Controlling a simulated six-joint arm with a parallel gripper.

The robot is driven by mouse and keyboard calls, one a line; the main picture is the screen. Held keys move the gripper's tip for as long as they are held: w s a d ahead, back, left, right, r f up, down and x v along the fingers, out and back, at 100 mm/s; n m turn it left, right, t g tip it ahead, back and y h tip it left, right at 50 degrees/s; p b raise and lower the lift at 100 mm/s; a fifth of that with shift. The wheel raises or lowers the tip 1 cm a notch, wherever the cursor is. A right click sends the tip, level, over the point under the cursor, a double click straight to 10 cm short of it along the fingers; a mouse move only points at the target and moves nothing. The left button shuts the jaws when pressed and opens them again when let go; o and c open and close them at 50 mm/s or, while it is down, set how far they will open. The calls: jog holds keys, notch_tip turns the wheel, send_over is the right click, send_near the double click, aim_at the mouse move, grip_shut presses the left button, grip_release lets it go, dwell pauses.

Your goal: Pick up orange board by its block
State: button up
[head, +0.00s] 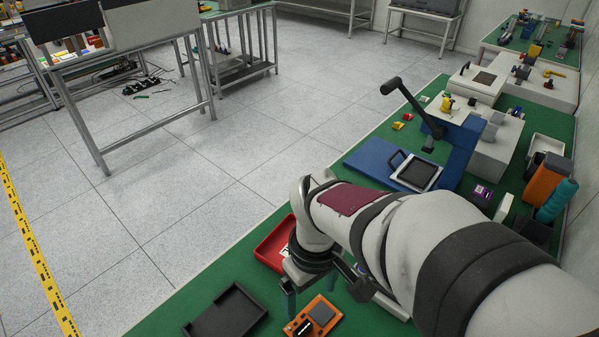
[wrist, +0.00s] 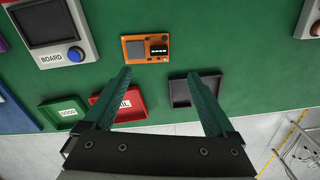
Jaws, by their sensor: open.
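The orange board (head: 328,327) lies flat on the green table at the front of the head view, with a grey square block (head: 321,313) and a black part on it. It also shows in the wrist view (wrist: 147,60), ahead of the fingertips and between their lines. There the grey square (wrist: 135,50) is on the left and the black part (wrist: 158,48) on the right. My gripper (wrist: 160,74) is open and empty, its two teal fingers wide apart and not touching the board. In the head view one teal finger (head: 290,303) hangs just left of the board; my arm hides part of the gripper.
A black tray (head: 226,313) lies left of the board, and a red tray (head: 272,246) sits behind my gripper. The wrist view also shows a green tray labelled GOOD (wrist: 65,113) and a grey BOARD device (wrist: 78,40) with a blue button. A blue lever press (head: 462,150) stands farther back.

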aim_at(303, 328)
jog(key=shift+n, duration=0.8)
jog(key=f, duration=1.1)
jog(key=w+a+f, duration=0.1)
jog(key=f, duration=0.5)
jog(key=shift+w, duration=0.1)
jog(key=shift+r, duration=0.1)
grip_shut()
